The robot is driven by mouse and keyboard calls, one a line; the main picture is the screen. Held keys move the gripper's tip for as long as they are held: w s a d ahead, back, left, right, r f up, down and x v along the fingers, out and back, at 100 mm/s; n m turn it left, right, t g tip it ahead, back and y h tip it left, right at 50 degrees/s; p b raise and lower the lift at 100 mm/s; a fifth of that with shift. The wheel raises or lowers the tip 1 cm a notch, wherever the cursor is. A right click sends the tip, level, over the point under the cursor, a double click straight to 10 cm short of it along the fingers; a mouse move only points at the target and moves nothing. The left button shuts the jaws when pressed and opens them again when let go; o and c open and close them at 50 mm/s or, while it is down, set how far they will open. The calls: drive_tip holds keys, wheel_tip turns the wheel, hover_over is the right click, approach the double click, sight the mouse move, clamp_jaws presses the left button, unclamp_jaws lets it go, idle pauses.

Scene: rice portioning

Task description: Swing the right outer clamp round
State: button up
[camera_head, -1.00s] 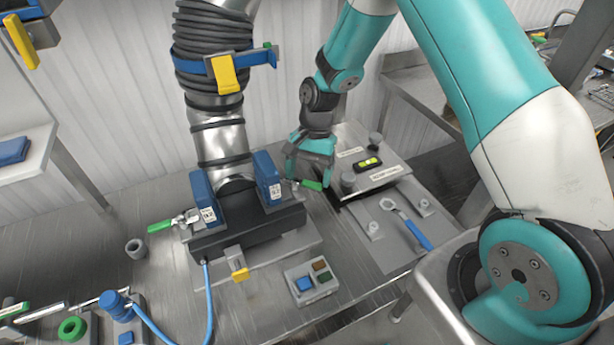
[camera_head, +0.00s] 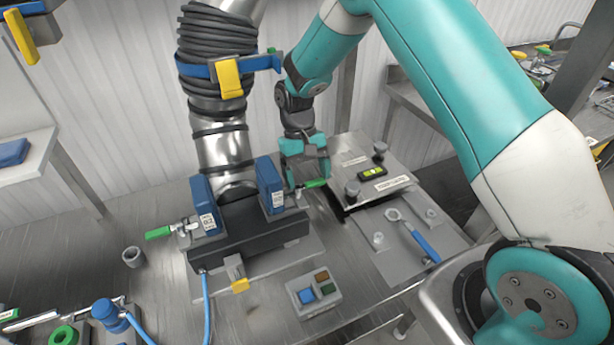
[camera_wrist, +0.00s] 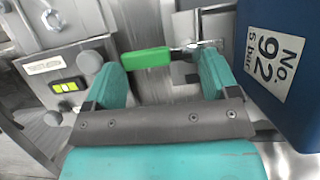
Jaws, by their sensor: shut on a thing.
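The right outer clamp has a green handle (camera_head: 316,183) and a metal end. It sits just right of the right blue block (camera_head: 270,186), and the handle points right. In the wrist view the green handle (camera_wrist: 147,58) lies between the teal fingers, with its metal end (camera_wrist: 202,48) toward the block marked 92 (camera_wrist: 283,68). My gripper (camera_head: 307,176) is shut on the handle; it also shows in the wrist view (camera_wrist: 165,70). The fingers hide part of the clamp in the head view.
The left clamp's green handle (camera_head: 158,233) points left. A plate with a level vial (camera_head: 372,172) and knobs stands close on the right. A blue-handled wrench (camera_head: 420,243) and a button box (camera_head: 314,295) lie nearer. A corrugated hose (camera_head: 215,60) rises behind the blocks.

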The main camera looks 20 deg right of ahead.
drive_tip(key=shift+w+r, duration=0.1)
idle(0.5)
drive_tip(key=o, duration=0.8)
